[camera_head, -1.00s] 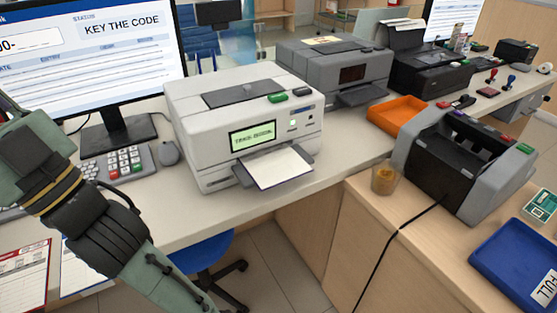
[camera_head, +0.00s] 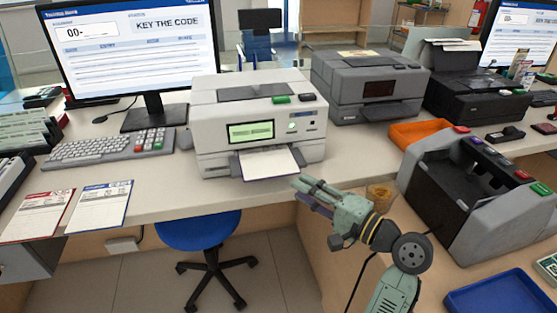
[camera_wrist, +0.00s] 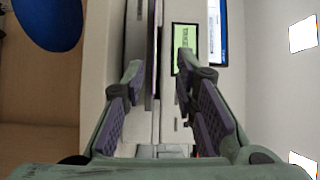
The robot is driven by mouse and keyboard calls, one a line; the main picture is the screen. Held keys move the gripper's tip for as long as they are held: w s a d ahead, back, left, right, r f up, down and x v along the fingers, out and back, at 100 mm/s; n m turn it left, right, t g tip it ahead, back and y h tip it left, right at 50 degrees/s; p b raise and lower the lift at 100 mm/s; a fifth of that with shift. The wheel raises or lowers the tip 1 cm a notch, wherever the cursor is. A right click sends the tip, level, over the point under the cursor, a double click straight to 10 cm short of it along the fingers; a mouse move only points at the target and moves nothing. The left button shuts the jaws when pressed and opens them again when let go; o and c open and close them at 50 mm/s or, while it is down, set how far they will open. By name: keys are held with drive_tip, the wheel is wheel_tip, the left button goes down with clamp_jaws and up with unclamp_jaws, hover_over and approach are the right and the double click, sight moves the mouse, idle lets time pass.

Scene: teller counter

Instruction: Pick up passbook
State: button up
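The passbook (camera_head: 268,163) looks like a white, open sheet lying flat on the front tray of the light-grey printer (camera_head: 228,165), partly out of its slot. In the wrist view it seems to be the thin edge-on strip (camera_wrist: 153,60) between my fingertips. My gripper (camera_head: 306,190) is in front of and a little below the sheet's right front edge in the head view. In the wrist view my gripper (camera_wrist: 160,66) is open, with a finger on each side of the strip. No contact is visible.
A keyboard (camera_head: 105,149) is left of the printer. A blue stool (camera_head: 198,232) stands below the counter.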

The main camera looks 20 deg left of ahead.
sight(272, 176)
drive_tip(key=x, duration=0.3)
drive_tip(key=b+x, duration=0.1)
drive_tip(key=x, duration=0.2)
drive_tip(key=b+x, duration=0.1)
drive_tip(key=x, duration=0.3)
drive_tip(key=shift+s+f, duration=0.2)
drive_tip(key=shift+f, duration=0.2)
clamp_jaws()
